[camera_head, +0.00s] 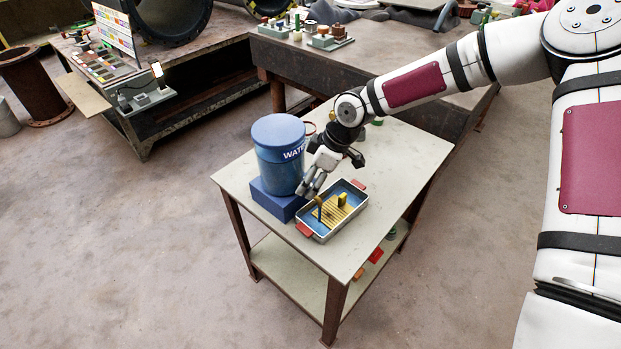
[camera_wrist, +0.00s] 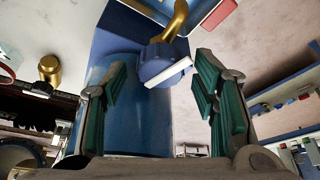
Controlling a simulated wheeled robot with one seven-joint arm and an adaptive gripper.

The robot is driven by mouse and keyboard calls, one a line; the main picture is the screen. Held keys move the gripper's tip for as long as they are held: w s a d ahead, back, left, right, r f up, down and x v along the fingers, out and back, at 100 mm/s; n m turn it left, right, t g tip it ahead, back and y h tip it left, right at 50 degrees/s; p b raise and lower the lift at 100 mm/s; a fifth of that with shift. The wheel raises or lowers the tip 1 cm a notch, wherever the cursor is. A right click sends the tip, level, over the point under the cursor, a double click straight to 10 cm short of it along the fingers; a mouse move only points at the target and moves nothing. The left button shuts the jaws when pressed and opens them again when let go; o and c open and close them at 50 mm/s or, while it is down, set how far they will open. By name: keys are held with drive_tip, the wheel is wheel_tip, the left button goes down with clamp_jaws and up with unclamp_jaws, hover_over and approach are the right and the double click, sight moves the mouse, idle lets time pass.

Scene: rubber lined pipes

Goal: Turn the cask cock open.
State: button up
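The blue water cask (camera_head: 279,168) stands on a blue block (camera_head: 272,204) on the small table; it also shows in the wrist view (camera_wrist: 140,128). The cask cock (camera_wrist: 158,62) shows in the wrist view as a round blue body with a white bar-shaped handle (camera_wrist: 170,74) and a curved brass spout (camera_wrist: 176,22). The handle lies at a slant. My gripper (camera_head: 309,188) is beside the cask's front in the head view. In the wrist view its fingers (camera_wrist: 160,82) are spread wide, one on each side of the cock, with gaps to the handle. In the head view my gripper largely hides the cock.
A grey tray (camera_head: 328,236) with red handles and yellow slats inside sits on the table (camera_head: 395,180) just right of the cask, below my gripper. The table's right part is mostly clear. Workbenches (camera_head: 330,68) with several items stand behind.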

drive_tip(key=v, duration=1.2)
drive_tip(key=shift+a, duration=0.1)
drive_tip(key=s+d+r+m+t+h, duration=0.1)
drive_tip(key=s+d+r+m+h, duration=0.7)
drive_tip(key=s+d, duration=0.5)
drive_tip(key=s+d+r+m+t+y, duration=0.1)
drive_tip(key=s+r+m, duration=0.3)
drive_tip(key=s, duration=0.4)
drive_tip(key=s+d+r+m+t+y, duration=0.1)
drive_tip(key=s+d+r+m+y, duration=0.1)
drive_tip(key=s, duration=0.6)
wheel_tip(320, 180, up, 3)
drive_tip(key=shift+d+f+m+t, duration=0.15)
drive_tip(key=shift+d+m+t, duration=0.25)
drive_tip(key=shift+d+m, duration=0.6)
